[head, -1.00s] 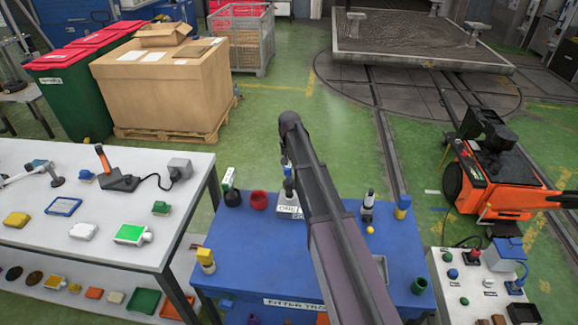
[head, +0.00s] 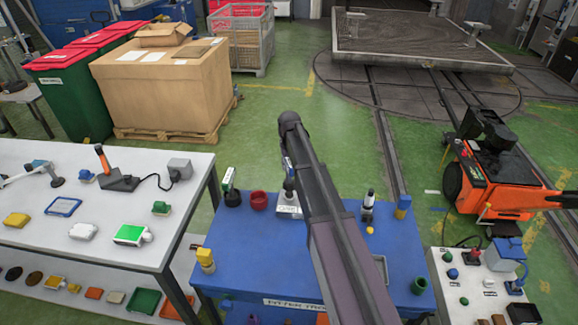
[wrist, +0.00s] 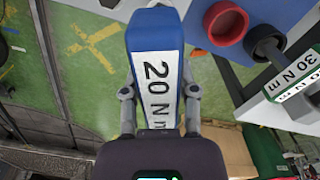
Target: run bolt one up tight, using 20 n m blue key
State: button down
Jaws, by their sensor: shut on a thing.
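The blue key (wrist: 150,35), with a white label reading "20 N m", is held between the fingers of my gripper (wrist: 158,100) in the wrist view. In the head view a bit of blue at my gripper (head: 288,168) shows beside my arm, above a grey block (head: 290,212) on the blue table. My arm hides much of this spot. I cannot tell whether the key touches anything below. No bolt can be made out clearly, and no number one is readable.
A key labelled "30 N m" (wrist: 300,78) stands beside a red cup (wrist: 225,22); the cup also shows in the head view (head: 258,200). The blue table (head: 235,240) bears several other small items. A white bench (head: 40,225) stands left, an orange machine (head: 500,185) right.

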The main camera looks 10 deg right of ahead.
jog(key=n, duration=0.4)
jog(key=shift+n, duration=1.6)
jog(key=shift+n, duration=1.1)
jog(key=n, duration=0.9)
jog(key=shift+n, duration=0.4)
jog(key=shift+f+b, duration=2.15)
dwell(0.7)
dwell(0.5)
